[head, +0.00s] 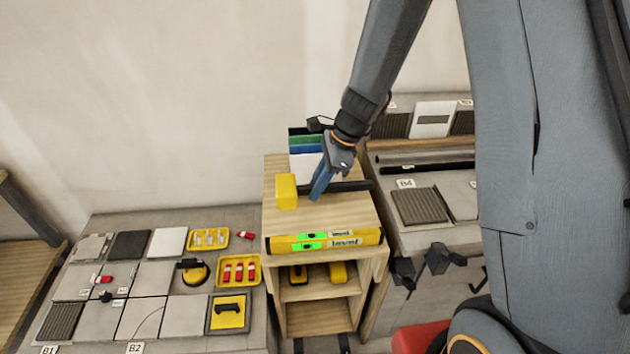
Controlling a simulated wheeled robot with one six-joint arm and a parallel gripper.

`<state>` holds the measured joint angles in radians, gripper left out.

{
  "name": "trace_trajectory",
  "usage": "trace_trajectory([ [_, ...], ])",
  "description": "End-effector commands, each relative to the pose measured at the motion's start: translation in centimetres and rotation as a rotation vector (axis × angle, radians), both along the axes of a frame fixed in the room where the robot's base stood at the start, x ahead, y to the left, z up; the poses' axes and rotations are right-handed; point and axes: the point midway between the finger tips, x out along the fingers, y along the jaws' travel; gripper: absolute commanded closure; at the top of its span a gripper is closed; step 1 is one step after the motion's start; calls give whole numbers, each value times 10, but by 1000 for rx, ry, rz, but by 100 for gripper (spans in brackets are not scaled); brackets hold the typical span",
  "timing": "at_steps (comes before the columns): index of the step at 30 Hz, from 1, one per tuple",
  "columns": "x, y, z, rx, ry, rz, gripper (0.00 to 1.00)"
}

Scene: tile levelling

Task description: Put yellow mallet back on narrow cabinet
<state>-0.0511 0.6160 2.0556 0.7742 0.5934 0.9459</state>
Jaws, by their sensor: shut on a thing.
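The yellow mallet has a yellow block head (286,191) and a dark handle (348,186) running to the right. It is at the top of the narrow wooden cabinet (330,218), lying level; whether it touches the top or hangs just above it I cannot tell. My gripper (317,194) comes down from above and is shut on the mallet's handle, just right of the head. The fingers hide part of the handle.
A yellow level (360,237) with green windows lies along the cabinet's front edge. Upright coloured folders (303,142) stand behind the mallet. Left is a low tile table (185,342) with yellow trays; right is a bench with tiles (420,206). The cabinet top between mallet and level is clear.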

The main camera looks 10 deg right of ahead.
Motion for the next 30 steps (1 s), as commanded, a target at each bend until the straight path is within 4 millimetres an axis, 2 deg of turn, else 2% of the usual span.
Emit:
trace_trajectory([
  [30, 1, 2, -78, 0, -1, 3, 100],
])
